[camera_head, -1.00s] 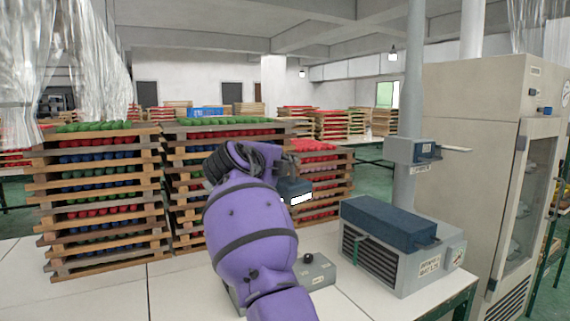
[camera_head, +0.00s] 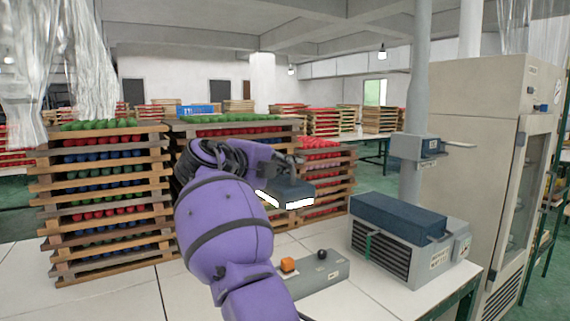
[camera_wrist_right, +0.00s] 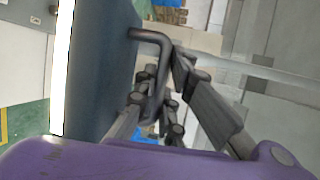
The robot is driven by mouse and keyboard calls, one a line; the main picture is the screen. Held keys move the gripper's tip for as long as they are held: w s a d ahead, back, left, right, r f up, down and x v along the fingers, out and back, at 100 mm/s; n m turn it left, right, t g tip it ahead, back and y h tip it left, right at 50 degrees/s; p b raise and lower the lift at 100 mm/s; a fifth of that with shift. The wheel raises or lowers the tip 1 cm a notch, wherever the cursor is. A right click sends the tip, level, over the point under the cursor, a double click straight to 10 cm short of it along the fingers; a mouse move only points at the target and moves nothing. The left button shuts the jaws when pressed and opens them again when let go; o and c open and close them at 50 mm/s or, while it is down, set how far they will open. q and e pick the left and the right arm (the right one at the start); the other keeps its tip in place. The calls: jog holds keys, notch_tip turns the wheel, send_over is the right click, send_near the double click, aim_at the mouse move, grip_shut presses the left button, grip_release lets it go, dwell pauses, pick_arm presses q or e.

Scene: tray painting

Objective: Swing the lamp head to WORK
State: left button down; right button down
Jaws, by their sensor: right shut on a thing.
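The lamp head (camera_head: 290,191) is a dark blue-grey box with a lit white strip along its lower edges. It hangs above the white table, right of my purple right arm. In the right wrist view its dark side (camera_wrist_right: 105,75) fills the left part, with a bent dark handle (camera_wrist_right: 152,42) standing off it. My right gripper (camera_head: 288,162) is shut on this handle; its fingers also show beside the handle in the right wrist view (camera_wrist_right: 160,85). The lamp's arm and any WORK mark cannot be made out. My left gripper is out of view.
A grey control box (camera_head: 325,276) with an orange and a black knob sits on the table (camera_head: 205,300) below the lamp head. A grey vented unit with a blue top (camera_head: 400,214) stands right. Stacked wooden trays (camera_head: 105,205) stand left. A grey post (camera_head: 417,90) rises behind.

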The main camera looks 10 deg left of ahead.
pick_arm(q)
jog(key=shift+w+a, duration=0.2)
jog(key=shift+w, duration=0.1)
pick_arm(e)
jog(key=shift+s+a+f, duration=0.1)
jog(key=shift+s+a, duration=0.05)
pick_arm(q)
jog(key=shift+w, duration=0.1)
pick_arm(e)
jog(key=shift+a+f, duration=0.1)
jog(key=c, duration=1.9)
grip_release()
jog(key=shift+s, duration=0.1)
jog(key=shift+o, duration=0.3)
jog(key=shift+h, duration=0.3)
jog(key=shift+s+a+r, duration=0.15)
jog(key=shift+s+r, duration=0.05)
jog(key=shift+s, duration=0.05)
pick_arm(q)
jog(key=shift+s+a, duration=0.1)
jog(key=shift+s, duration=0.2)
pick_arm(e)
jog(key=v, duration=1.1)
jog(key=shift+s, duration=0.2)
